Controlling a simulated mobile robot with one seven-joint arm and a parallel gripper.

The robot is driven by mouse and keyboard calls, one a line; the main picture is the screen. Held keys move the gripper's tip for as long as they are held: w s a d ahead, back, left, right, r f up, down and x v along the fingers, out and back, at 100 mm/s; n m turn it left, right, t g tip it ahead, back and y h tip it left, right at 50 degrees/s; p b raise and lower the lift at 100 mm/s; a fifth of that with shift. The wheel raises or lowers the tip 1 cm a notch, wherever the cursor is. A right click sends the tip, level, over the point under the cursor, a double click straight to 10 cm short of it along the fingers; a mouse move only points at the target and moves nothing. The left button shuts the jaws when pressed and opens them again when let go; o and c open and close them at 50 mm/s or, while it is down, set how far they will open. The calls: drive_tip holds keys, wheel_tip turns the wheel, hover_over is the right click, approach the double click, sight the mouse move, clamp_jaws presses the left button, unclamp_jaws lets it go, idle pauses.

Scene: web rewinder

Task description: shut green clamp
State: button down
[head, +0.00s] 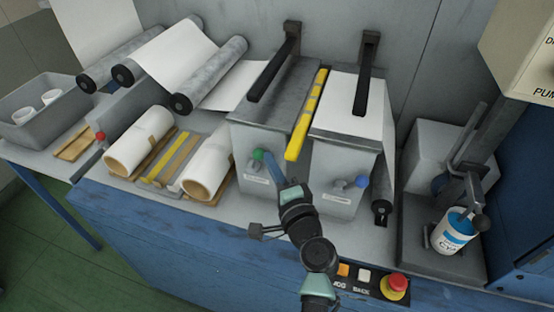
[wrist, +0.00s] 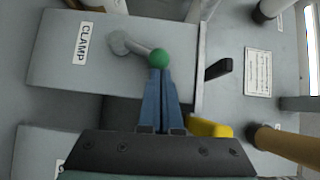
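The green clamp's round knob (head: 257,154) sits on a short grey lever on the front of the left grey block (head: 262,135). In the wrist view the green knob (wrist: 158,58) is at the end of the lever (wrist: 130,45), beside a label reading CLAMP (wrist: 84,43). My gripper (head: 268,162) reaches up to the knob from the lower right. In the wrist view its blue fingers (wrist: 160,82) lie close together and look shut, with their tips right at the knob. Whether they touch it I cannot tell.
A blue-knobbed clamp (head: 362,181) is on the right block. A yellow bar (head: 306,115) lies between the blocks. Cardboard cores (head: 140,142) lie to the left. A red stop button (head: 395,285) is at the front edge, and a white-and-blue can (head: 452,232) stands to the right.

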drive_tip(key=a+r+n+g+p, duration=0.1)
drive_tip(key=p, duration=0.2)
drive_tip(key=w+a+r+n+g+h+p, duration=0.1)
drive_tip(key=p, duration=0.3)
drive_tip(key=shift+a+r+n, duration=0.25)
drive_tip(key=shift+r+n, duration=0.1)
drive_tip(key=shift+n, duration=0.05)
drive_tip(key=a+p, duration=0.1)
drive_tip(key=p, duration=0.1)
drive_tip(key=a+n+g+h+p, duration=0.1)
drive_tip(key=p, duration=0.1)
drive_tip(key=shift+w+r+n+h, duration=0.15)
drive_tip(key=shift+w+n+h, duration=0.1)
drive_tip(key=shift+n+h, duration=0.05)
drive_tip(key=shift+w+a+p, duration=0.1)
drive_tip(key=shift+a+p, duration=0.05)
drive_tip(key=shift+p, duration=0.45)
drive_tip(key=shift+w+a+f+p, duration=0.15)
drive_tip(key=shift+w+a+f, duration=0.1)
drive_tip(key=shift+a, duration=0.35)
drive_tip(key=shift+w+a+f+p, duration=0.15)
drive_tip(key=shift+w+a+f, duration=0.1)
drive_tip(key=shift+a, duration=0.35)
drive_tip(key=shift+s+a, duration=0.1)
drive_tip(key=shift+a, duration=0.05)
